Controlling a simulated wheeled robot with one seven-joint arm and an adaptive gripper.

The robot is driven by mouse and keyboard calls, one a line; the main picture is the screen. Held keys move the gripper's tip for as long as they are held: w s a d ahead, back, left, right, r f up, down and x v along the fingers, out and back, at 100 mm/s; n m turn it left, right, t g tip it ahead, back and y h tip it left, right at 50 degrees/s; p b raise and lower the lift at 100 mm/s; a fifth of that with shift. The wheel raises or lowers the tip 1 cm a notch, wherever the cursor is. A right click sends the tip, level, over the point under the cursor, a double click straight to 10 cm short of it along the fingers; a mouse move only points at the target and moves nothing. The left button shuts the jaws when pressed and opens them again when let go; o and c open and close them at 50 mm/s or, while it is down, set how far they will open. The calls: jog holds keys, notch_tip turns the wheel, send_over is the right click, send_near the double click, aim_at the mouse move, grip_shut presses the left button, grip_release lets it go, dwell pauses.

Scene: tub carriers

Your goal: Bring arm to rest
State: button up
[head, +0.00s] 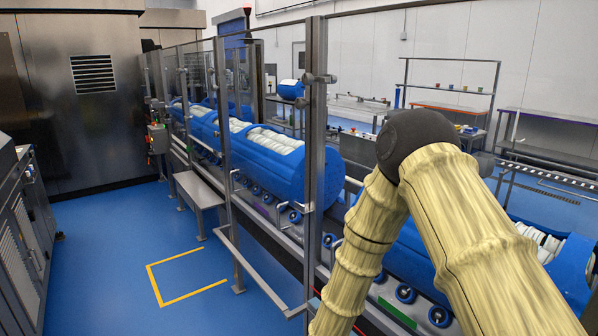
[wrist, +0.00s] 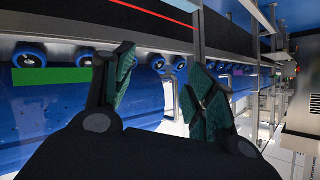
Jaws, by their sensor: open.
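My arm, in a pale yellow sleeve with a dark joint, rises at the right of the head view and bends down toward the bottom edge. My gripper is out of sight there. In the wrist view my gripper (wrist: 163,92) shows two green-padded fingers spread apart, with nothing between them. It is beside the conveyor frame, whose blue rollers (wrist: 30,57) and blue tub side show behind the fingers.
Blue tub carriers (head: 270,165) holding white items stand in a line on the conveyor behind metal posts (head: 314,130) and rails. A small metal step (head: 198,190) stands beside the line. The blue floor around the yellow corner marking (head: 155,285) is clear. Steel cabinets stand left.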

jog(key=s+d+f+n+g+y, duration=0.1)
jog(key=s+d+f+n+g, duration=0.2)
jog(key=s+f, duration=0.55)
jog(key=s+d+f+n+g+y, duration=0.15)
jog(key=s+d+f, duration=0.25)
jog(key=s+f, duration=0.45)
jog(key=s+d+f+g, duration=0.1)
jog(key=s+d+g, duration=0.1)
jog(key=s, duration=0.7)
jog(key=s+d+f+n+g, duration=0.1)
jog(key=s+d+g, duration=0.1)
jog(key=s, duration=0.7)
jog(key=s+d+f+n+g, duration=0.1)
jog(key=s+d+f+g, duration=0.1)
jog(key=s, duration=0.7)
jog(key=shift+s+d+g+y, duration=0.25)
jog(key=shift+d+g+y, duration=0.15)
jog(key=shift+g, duration=0.25)
jog(key=shift+a, duration=0.1)
